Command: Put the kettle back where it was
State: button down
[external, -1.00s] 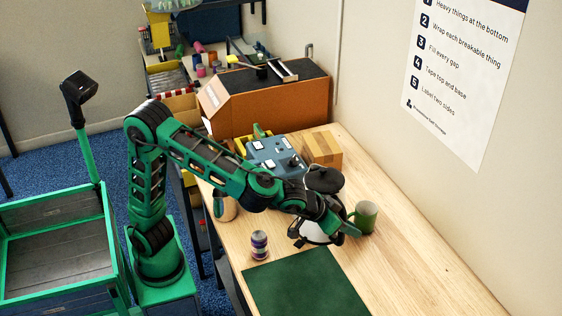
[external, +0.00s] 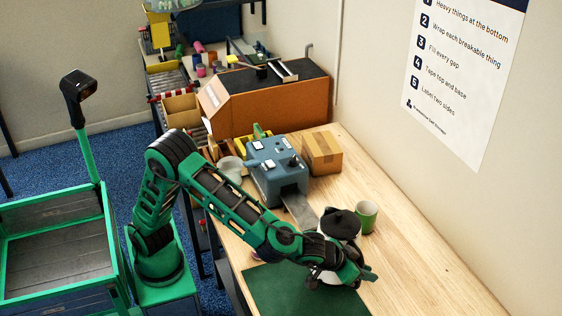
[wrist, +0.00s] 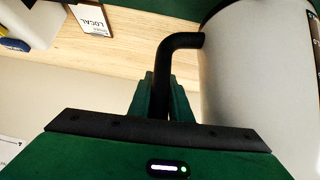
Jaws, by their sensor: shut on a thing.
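The kettle (wrist: 260,85) is white with a dark handle (wrist: 178,42). In the wrist view its pale body fills the right side, and the handle stands between my green fingers. My gripper (wrist: 165,100) is shut on that handle. In the external view my gripper (external: 358,272) is low over the right part of the dark green mat (external: 268,287). There my wrist and forearm cover much of the kettle, so I cannot tell whether its base touches the mat.
A green mug (external: 368,218) stands close behind my gripper. A blue-grey machine (external: 276,170) and a brown carton (external: 322,153) stand farther back on the wooden table (external: 430,280). The table's right side is mostly clear. A large orange-brown box (external: 275,108) is at the back.

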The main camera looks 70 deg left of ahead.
jog(key=shift+f, duration=1.85)
jog(key=c, duration=1.6)
grip_release()
jog(key=shift+f, duration=0.15)
jog(key=v, duration=1.2)
